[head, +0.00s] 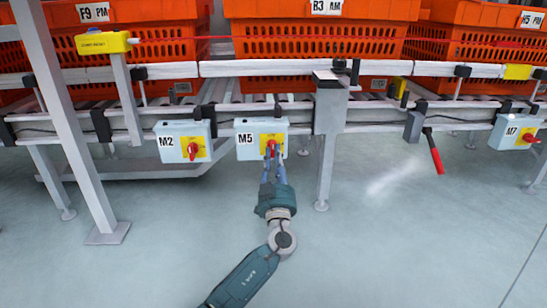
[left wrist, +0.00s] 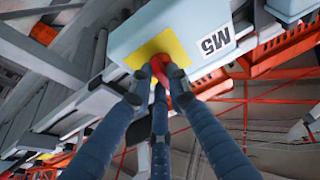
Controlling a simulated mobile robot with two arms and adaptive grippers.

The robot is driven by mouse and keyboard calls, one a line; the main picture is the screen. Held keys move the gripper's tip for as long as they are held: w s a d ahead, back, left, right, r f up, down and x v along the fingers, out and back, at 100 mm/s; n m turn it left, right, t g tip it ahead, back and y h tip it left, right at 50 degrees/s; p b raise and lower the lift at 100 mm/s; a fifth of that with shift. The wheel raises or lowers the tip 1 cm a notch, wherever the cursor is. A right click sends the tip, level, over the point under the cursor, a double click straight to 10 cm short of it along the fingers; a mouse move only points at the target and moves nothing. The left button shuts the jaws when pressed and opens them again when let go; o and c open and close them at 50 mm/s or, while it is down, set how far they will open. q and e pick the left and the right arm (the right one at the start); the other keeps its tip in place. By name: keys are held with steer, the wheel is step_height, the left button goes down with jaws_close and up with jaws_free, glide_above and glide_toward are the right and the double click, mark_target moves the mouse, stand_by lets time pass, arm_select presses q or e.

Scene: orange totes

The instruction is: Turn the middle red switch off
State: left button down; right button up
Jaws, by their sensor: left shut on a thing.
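The middle red switch (head: 271,141) sits on a yellow plate on the front of the light grey box marked M5 (head: 247,151). In the left wrist view the red switch (left wrist: 160,66) stands out from its yellow plate, upside down in the picture. My left gripper (head: 271,157) reaches up to it from below, its fingers closed around the red handle. In the left wrist view the blue fingers of the left gripper (left wrist: 157,86) press on the handle from its sides. The fingers hide part of the handle, so its exact angle is unclear. My right gripper is not in view.
Similar boxes M2 (head: 167,154) and M7 (head: 507,133) hang to the left and far right. A grey support leg (head: 326,160) stands just right of M5. Orange totes (head: 310,55) line the conveyor above. A red-handled lever (head: 436,158) hangs right. The floor in front is clear.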

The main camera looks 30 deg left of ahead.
arm_select(q)
steer(key=shift+w+d+r+n+y, duration=0.15)
steer(key=shift+r+n+y, duration=0.2)
steer(key=shift+n, duration=0.25)
steer(key=c, duration=1.7)
jaws_free()
steer(key=shift+o, duration=0.2)
steer(key=shift+f, duration=0.15)
step_height(320, 180, up, 10)
